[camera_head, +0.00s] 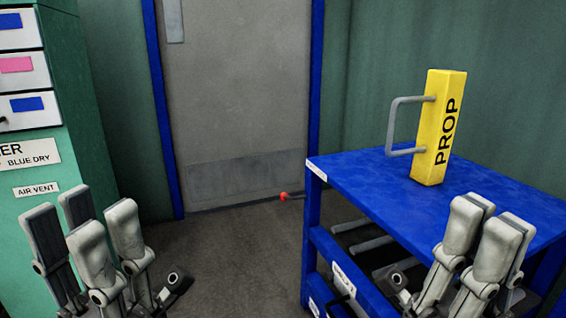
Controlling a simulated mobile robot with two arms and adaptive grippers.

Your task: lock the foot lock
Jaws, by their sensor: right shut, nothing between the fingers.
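A red knob (283,197) on a short dark rod sticks out low at the left side of the blue cart (400,180), near the foot of the door; it looks like the foot lock's lever, but I cannot be sure. My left gripper (82,215) is at the lower left, open and empty, its fingers pointing up. My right gripper (487,215) is at the lower right in front of the cart, shut with nothing in it. Both grippers are well apart from the red knob. The cart's lower parts are partly hidden by my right gripper.
A yellow block marked PROP (438,128) with a grey handle stands on the cart top. A grey door (235,100) in a blue frame is behind. A green cabinet (45,175) stands at the left. The floor (235,255) between cabinet and cart is clear.

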